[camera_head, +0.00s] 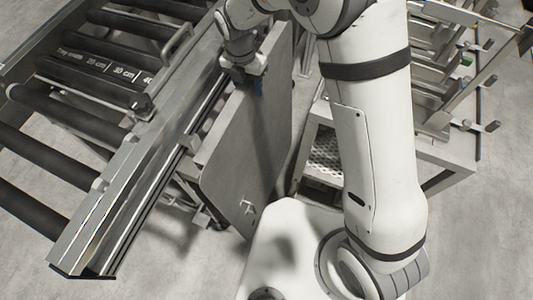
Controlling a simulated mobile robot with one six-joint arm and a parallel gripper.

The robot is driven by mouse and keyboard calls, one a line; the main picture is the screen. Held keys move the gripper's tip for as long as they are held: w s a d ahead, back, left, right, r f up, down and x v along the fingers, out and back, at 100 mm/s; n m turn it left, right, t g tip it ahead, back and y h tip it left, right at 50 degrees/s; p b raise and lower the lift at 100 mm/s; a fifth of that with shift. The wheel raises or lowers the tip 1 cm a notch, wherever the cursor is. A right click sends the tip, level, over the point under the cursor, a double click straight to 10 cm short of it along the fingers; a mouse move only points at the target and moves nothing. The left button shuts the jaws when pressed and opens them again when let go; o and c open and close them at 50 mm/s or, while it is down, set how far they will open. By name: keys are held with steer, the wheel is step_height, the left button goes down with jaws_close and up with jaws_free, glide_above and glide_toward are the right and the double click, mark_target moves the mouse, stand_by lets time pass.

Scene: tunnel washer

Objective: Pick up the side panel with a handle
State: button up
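The grey side panel (238,158) stands on edge, tilted, along the right side of the roller conveyor in the head view. A small light fitting, perhaps a handle or latch (247,206), shows near its lower corner. My gripper (250,84) is at the panel's upper edge, on the conveyor side. Its fingers are small and dark against the panel, so I cannot tell whether they are around the edge or only touching it. My arm hides part of the area right of the panel.
The roller conveyor (110,225), with a metal side rail, fills the left. A metal rack (455,150) with several projecting pegs stands at the right, behind my arm. Bare concrete floor (480,245) shows at the lower right.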

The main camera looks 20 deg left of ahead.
jaws_close()
steer(key=shift+r, duration=0.1)
stand_by(0.4)
steer(key=shift+r, duration=0.1)
steer(key=shift+s+r, duration=0.2)
steer(key=s+d+r, duration=0.2)
steer(key=s+r, duration=0.5)
steer(key=s, duration=0.6)
steer(key=shift+s+d+r+b, duration=0.15)
steer(key=shift+d+r+b, duration=0.05)
steer(key=shift+d+b, duration=0.2)
steer(key=shift+d, duration=0.1)
